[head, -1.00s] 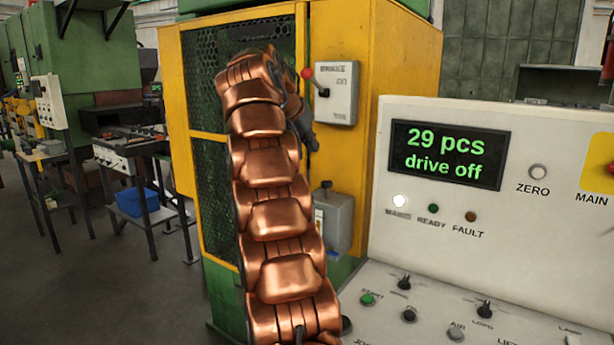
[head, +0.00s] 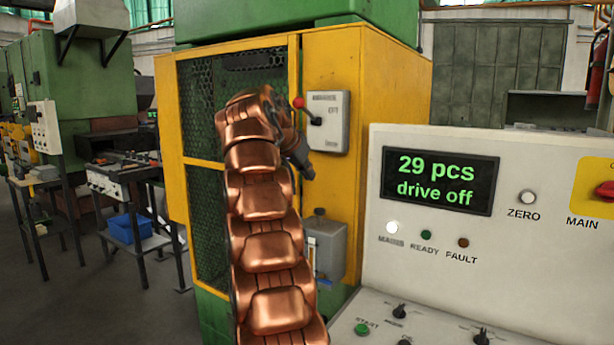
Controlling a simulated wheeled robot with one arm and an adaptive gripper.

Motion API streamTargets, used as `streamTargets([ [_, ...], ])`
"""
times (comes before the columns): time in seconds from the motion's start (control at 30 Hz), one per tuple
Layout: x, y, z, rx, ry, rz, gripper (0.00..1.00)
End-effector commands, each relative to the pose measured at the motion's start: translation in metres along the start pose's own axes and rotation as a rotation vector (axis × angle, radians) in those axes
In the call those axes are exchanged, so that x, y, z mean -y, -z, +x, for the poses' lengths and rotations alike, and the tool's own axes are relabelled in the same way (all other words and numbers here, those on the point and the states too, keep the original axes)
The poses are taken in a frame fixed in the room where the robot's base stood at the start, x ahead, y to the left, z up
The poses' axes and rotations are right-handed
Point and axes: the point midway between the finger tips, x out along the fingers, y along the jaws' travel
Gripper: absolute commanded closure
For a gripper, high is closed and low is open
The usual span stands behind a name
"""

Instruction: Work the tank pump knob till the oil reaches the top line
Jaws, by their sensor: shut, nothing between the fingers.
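The grey oil tank (head: 332,249) is a small box on the yellow machine's side, below the lever box. Its dark pump knob (head: 320,212) sits on top. A pale strip, perhaps the level gauge, shows at the tank's left edge, partly behind my copper arm. The oil level and the top line cannot be made out. My gripper (head: 306,172) is shut and empty, pointing down and right. In the picture it is above the knob and apart from it, just below the lever box.
A lever box (head: 329,122) with a red-knobbed lever (head: 299,103) is close above my gripper. A control console (head: 430,250) stands at the right, its screen reading "29 pcs drive off". A yellow machine guard (head: 385,80) is behind. A bench with a blue bin (head: 130,228) stands left.

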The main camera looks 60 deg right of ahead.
Motion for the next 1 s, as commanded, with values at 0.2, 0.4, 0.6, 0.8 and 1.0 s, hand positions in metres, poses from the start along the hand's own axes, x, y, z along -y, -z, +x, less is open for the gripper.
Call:
streamTargets([
  [0.2,-0.001,-0.001,0.029,0.003,-0.001,-0.001,1.0],
  [0.4,-0.001,0.0,0.06,0.005,-0.003,-0.001,1.0],
  [0.6,0.0,-0.005,0.081,0.003,-0.002,-0.002,1.0],
  [0.8,0.0,-0.015,0.09,0.004,-0.003,-0.003,1.0],
  [1.0,-0.001,-0.023,0.099,0.005,-0.004,-0.003,1.0],
])
